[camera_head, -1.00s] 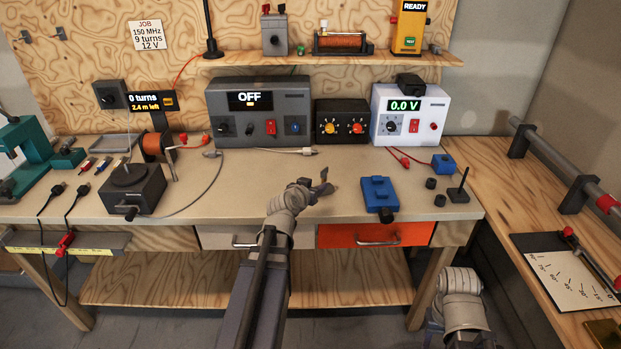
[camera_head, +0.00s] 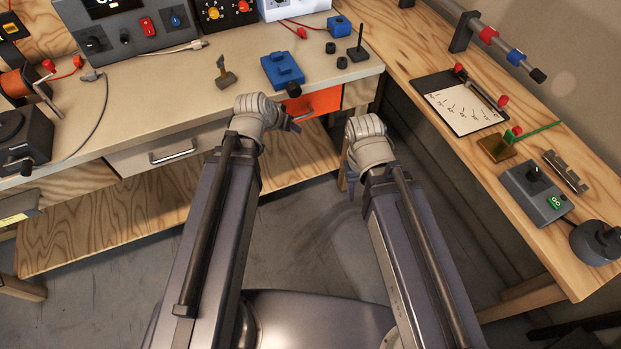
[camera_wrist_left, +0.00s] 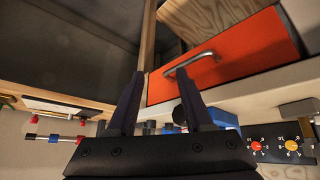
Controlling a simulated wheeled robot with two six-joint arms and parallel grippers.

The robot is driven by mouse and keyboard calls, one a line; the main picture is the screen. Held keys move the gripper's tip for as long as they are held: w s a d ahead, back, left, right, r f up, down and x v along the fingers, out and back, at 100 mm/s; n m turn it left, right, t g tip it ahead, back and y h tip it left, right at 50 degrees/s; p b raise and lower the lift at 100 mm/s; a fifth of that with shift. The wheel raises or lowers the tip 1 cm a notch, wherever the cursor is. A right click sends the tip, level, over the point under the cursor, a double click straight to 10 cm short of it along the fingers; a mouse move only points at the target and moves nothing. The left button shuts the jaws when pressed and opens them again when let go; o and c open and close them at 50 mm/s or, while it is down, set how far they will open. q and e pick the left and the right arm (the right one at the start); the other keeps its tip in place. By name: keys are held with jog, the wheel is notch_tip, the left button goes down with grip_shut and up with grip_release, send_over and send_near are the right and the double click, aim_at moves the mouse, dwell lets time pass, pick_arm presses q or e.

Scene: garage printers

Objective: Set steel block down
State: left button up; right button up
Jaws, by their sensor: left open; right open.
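A small grey-brown metal piece (camera_head: 225,74), which looks like the steel block, stands on the beige bench top (camera_head: 190,100) near the front edge. It is clear of both grippers. My left gripper (camera_head: 296,122) is just in front of the bench edge, to the right of that piece, its fingers partly hidden by its wrist. In the left wrist view the left gripper (camera_wrist_left: 158,100) has its fingers apart with nothing held, facing an orange drawer. My right gripper (camera_head: 351,188) points down over the floor gap between the benches, mostly hidden behind its wrist; nothing shows in it.
A blue fixture (camera_head: 283,71) lies on the bench behind my left gripper. The orange drawer (camera_head: 310,103) is shut. The right-hand bench carries an angle chart (camera_head: 462,108), a brass plate (camera_head: 496,147), a notched grey piece (camera_head: 566,172) and a GO box (camera_head: 535,190).

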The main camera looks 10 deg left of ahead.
pick_arm(q)
jog(key=s+d+f+g+y, duration=0.1)
jog(key=s+d+f+g, duration=0.1)
jog(key=s, duration=0.5)
jog(key=s+d+f+m+g+y, duration=0.1)
jog(key=s+d+g+y, duration=0.1)
jog(key=s+d+g, duration=0.3)
jog(key=s+d, duration=0.2)
jog(key=s, duration=0.1)
jog(key=shift+s+d+f+m+y, duration=0.2)
jog(key=shift+f+m+y, duration=0.1)
jog(key=shift+f, duration=0.1)
jog(key=shift+r, duration=0.1)
jog(key=shift+r+p, duration=0.4)
jog(key=shift+p, duration=0.1)
